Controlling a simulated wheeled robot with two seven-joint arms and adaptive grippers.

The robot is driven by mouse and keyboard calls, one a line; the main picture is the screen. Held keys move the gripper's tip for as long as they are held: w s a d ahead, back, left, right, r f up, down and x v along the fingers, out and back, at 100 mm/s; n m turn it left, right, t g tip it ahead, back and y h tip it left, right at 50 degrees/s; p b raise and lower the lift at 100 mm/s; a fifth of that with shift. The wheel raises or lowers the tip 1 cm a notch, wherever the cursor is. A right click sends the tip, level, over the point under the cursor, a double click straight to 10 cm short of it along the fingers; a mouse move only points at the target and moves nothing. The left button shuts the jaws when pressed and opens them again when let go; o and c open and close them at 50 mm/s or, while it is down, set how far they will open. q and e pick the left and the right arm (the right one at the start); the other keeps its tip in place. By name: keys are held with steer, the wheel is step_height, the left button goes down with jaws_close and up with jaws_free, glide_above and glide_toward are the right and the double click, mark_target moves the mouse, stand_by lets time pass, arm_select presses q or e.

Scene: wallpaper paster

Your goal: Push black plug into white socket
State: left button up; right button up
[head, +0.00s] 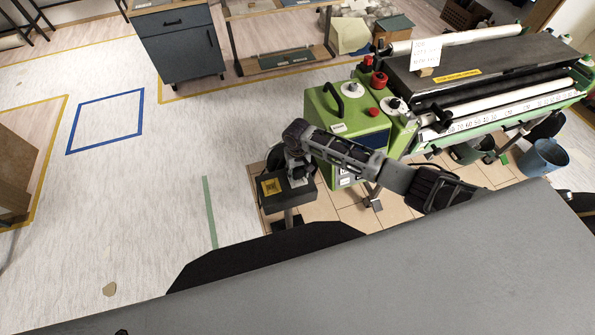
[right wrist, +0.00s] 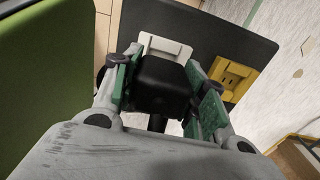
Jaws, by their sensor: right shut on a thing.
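My right gripper (head: 296,165) reaches over a dark panel on a stand, left of the green machine. In the right wrist view it (right wrist: 163,70) is shut on the black plug (right wrist: 166,88), with one finger on each side. The white socket (right wrist: 165,46) is on the dark panel directly beyond the plug, and its lower part is hidden by the plug. I cannot tell whether plug and socket touch. My left gripper is not in view.
A yellow socket (right wrist: 236,80) sits on the same dark panel (right wrist: 208,26), right of the white one. The green machine (head: 345,112) stands close to my right arm. A blue bucket (head: 543,158) is far right. The floor left of the stand is open.

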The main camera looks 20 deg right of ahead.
steer(key=shift+f+b, duration=0.45)
steer(key=shift+f, duration=0.7)
stand_by(0.4)
steer(key=o, duration=1.2)
steer(key=shift+r, duration=6)
steer(key=shift+a, duration=0.1)
